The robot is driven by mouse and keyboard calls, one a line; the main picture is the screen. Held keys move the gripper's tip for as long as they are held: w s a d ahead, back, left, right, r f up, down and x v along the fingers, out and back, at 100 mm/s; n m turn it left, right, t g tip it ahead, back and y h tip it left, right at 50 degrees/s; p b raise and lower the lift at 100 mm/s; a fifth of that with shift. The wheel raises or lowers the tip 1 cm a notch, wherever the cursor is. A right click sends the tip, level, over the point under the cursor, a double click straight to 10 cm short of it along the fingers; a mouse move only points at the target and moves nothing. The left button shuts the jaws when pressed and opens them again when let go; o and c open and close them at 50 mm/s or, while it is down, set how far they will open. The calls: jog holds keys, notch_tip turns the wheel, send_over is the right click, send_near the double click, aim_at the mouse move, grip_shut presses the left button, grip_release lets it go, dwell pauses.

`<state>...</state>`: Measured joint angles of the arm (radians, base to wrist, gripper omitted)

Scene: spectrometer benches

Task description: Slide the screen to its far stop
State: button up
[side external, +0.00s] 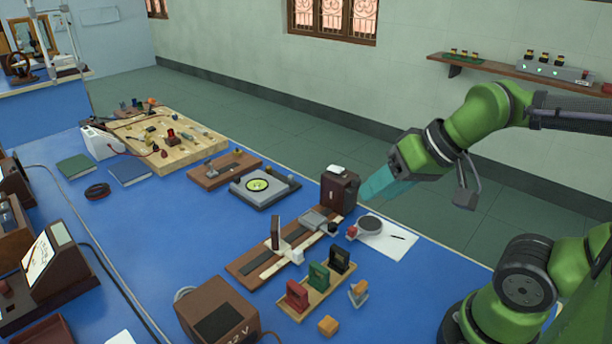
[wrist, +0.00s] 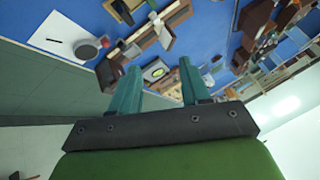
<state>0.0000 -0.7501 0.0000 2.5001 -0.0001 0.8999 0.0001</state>
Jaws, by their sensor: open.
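A long brown rail bench (side external: 250,262) lies on the blue table in the side external view. A white carriage (side external: 291,253) sits across the rail toward its near end, with a thin brown upright plate (side external: 275,232) beside it that looks like the screen. A dark brown box (side external: 340,188) stands at the rail's other end. My gripper (side external: 368,197) is beside this box, to its right and apart from the carriage. In the wrist view my gripper (wrist: 158,75) has its teal fingers wide apart and nothing between them. The carriage looks small there, and its details are unclear.
A rack of red, green and black blocks (side external: 319,284) stands right of the rail. A round grey disc (side external: 369,225) rests by white paper (side external: 393,238). A brown 12 V box (side external: 215,312) is at the front. A grey compass-like instrument (side external: 262,186) lies behind the rail.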

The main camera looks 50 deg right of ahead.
dwell(0.5)
jog(key=n+g+h, duration=0.2)
jog(key=n+g, duration=0.2)
jog(key=g, duration=0.3)
send_over(297, 251)
notch_tip(297, 251, down, 6)
notch_tip(297, 251, down, 16)
jog(key=shift+r, duration=0.15)
jog(key=shift+c, duration=0.2)
grip_shut()
